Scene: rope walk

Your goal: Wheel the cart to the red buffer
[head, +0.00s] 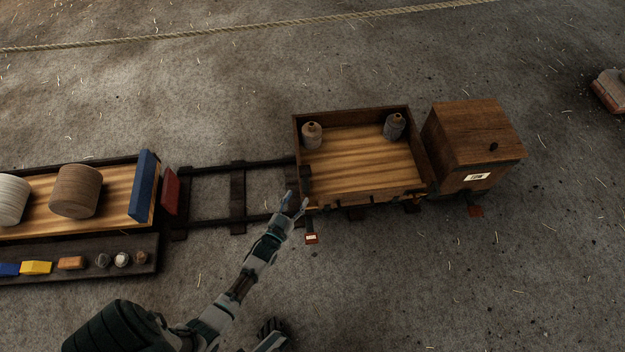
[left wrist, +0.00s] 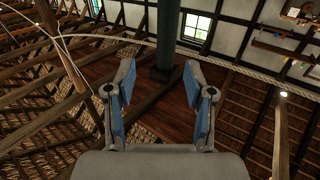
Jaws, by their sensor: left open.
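The wooden cart (head: 365,165), an open box with low walls, stands on the rails and holds two small grey weights. The red buffer (head: 171,192) is an upright block at the left end of the visible rails, with bare track between it and the cart. My left gripper (head: 293,203) is at the cart's near left corner, beside a dark fitting there; I cannot tell whether they touch. In the left wrist view its two blue-padded fingers (left wrist: 160,75) are apart with nothing held between them. My right gripper cannot be made out.
A wooden box (head: 474,145) with a pale label adjoins the cart's right end. A blue board (head: 142,187) stands left of the buffer, on a bed with spools (head: 76,191). The track (head: 210,168) between buffer and cart is clear. A rope (head: 250,27) crosses the back.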

